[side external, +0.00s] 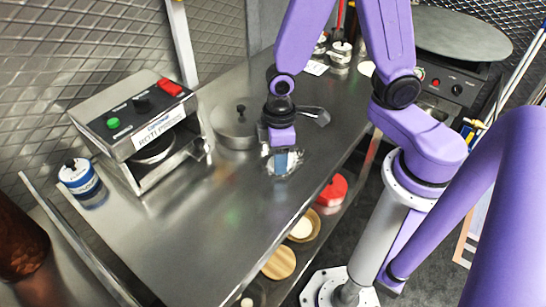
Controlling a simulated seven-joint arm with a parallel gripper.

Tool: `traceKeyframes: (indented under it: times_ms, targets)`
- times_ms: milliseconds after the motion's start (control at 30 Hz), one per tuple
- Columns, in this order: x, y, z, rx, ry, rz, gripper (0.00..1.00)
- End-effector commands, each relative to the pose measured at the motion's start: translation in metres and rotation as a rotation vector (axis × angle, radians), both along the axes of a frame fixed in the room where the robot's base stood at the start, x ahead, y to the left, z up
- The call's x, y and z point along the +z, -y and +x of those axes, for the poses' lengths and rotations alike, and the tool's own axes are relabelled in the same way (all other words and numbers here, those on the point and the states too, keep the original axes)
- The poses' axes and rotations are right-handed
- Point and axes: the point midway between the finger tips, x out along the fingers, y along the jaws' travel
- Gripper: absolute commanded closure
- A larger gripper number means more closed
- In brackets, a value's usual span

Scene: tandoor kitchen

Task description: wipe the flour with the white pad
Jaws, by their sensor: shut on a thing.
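My gripper (282,163) points down over the steel table (215,240), near its right edge. It is shut on a small pale piece at the tabletop, which looks like the white pad; the fingers hide most of it. I cannot tell whether the pad touches the steel. I cannot make out the flour clearly against the shiny tabletop.
A roti press (140,122) and a blue-and-white jar (77,175) stand at the left. A round steel lidded pot (235,125) is close behind my gripper. A lower shelf holds a red box (332,190) and a wooden disc (279,264). The front tabletop is clear.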

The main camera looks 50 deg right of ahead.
Motion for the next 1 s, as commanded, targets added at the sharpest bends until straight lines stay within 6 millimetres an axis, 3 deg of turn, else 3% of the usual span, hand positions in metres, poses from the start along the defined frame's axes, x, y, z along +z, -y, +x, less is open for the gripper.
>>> traceKeyframes:
  times_ms: [900,1000]
  targets:
    - [0.001,0.085,-0.001,-0.005,-0.002,-0.002,0.78]
    - [0.002,0.072,0.000,0.005,-0.001,-0.001,0.78]
